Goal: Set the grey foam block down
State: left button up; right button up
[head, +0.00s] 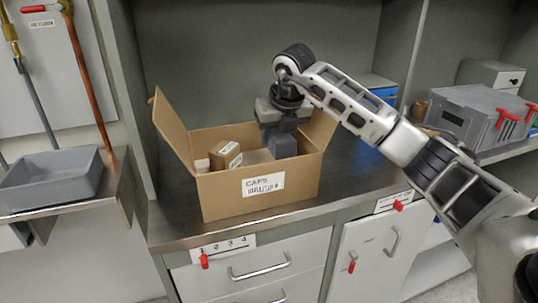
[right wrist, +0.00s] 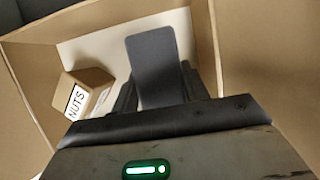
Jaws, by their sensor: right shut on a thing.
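The grey foam block (head: 283,146) is held in my right gripper (head: 275,142), inside the open cardboard box (head: 220,200) labelled CAPS. In the right wrist view the block (right wrist: 152,65) sits between the two fingers of the right gripper (right wrist: 155,92), which are shut on it. The block is over the box's pale floor (right wrist: 98,52); I cannot tell whether it touches the floor. A small brown carton (head: 226,154) is in the box to the left of the block. In the right wrist view this carton (right wrist: 84,92) reads NUTS. My left gripper is not in view.
The box stands on a metal counter (head: 375,180) with its flaps open. A grey bin (head: 52,182) is on a shelf at left. Drawers with handles (head: 262,268) are below.

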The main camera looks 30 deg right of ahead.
aim_at(281, 136)
jog(key=shift+f, duration=2.65)
jog(key=o, duration=1)
jog(key=shift+w, duration=0.1)
jog(key=shift+c, duration=0.2)
jog(key=shift+r, duration=0.3)
jog(key=v, duration=1.1)
jog(key=shift+s+a+r, duration=0.1)
jog(key=shift+s+r, duration=0.2)
jog(key=shift+r, duration=0.05)
